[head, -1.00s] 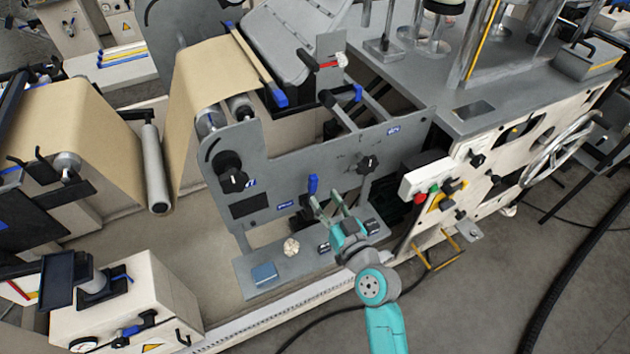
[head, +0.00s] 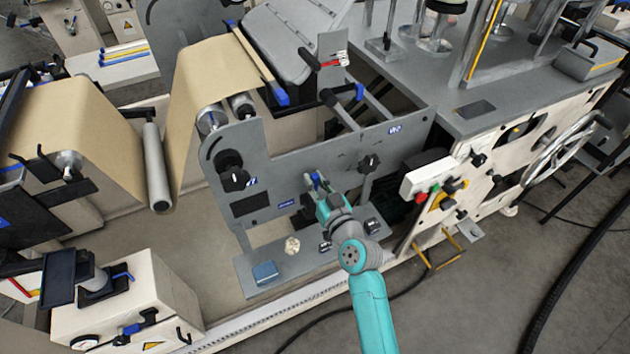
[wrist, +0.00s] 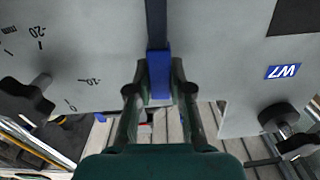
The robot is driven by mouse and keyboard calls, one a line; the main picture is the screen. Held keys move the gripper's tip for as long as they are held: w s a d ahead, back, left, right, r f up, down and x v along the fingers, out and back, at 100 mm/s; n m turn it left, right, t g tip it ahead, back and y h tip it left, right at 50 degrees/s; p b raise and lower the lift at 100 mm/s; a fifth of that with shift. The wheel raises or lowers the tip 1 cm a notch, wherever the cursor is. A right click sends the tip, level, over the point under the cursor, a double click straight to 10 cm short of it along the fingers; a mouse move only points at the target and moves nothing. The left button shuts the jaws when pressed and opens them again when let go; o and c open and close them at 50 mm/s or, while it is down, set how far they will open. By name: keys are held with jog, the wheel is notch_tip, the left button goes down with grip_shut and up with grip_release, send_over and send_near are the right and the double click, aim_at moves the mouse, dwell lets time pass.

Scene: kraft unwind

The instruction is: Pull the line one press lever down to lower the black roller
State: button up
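The press lever (head: 316,179) is a short upright lever with a blue handle on the grey side plate. In the wrist view its blue handle (wrist: 159,75) and dark shaft are at the centre, in front of the plate. My gripper (head: 318,182) is at the lever in the head view. In the wrist view my gripper (wrist: 159,92) has one finger on each side of the blue handle, with narrow gaps; firm contact cannot be made out. My gripper partly hides the lever in the head view.
Black knobs (head: 369,163) and (head: 234,180) stick out of the grey plate (head: 285,160) on either side of the lever. A white button box (head: 427,178) stands to the right. Brown paper web (head: 205,72) runs at the left.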

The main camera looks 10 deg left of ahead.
aim_at(338, 185)
jog(key=shift+d, duration=0.1)
grip_shut()
jog(key=w+d+m, duration=0.1)
jog(key=m, duration=0.1)
jog(key=w+d+f+m, duration=0.1)
jog(key=m, duration=0.1)
jog(key=d+f+m, duration=0.1)
jog(key=d, duration=0.1)
jog(key=shift+w+m, duration=0.4)
jog(key=f+m, duration=0.1)
jog(key=w+d+f+m, duration=0.1)
jog(key=m, duration=0.1)
jog(key=d+f+m, duration=0.1)
jog(key=shift+w+d+m, duration=0.2)
jog(key=shift+w+m, duration=0.1)
jog(key=f+m, duration=0.2)
jog(key=d+m, duration=0.1)
jog(key=shift+w+f, duration=0.35)
jog(key=shift+f, duration=0.05)
jog(key=shift+w+d+f+m, duration=0.1)
jog(key=shift+d+f+m, duration=0.05)
jog(key=shift+f+m, duration=1.5)
jog(key=shift+r, duration=0.15)
jog(key=o, duration=0.8)
grip_release()
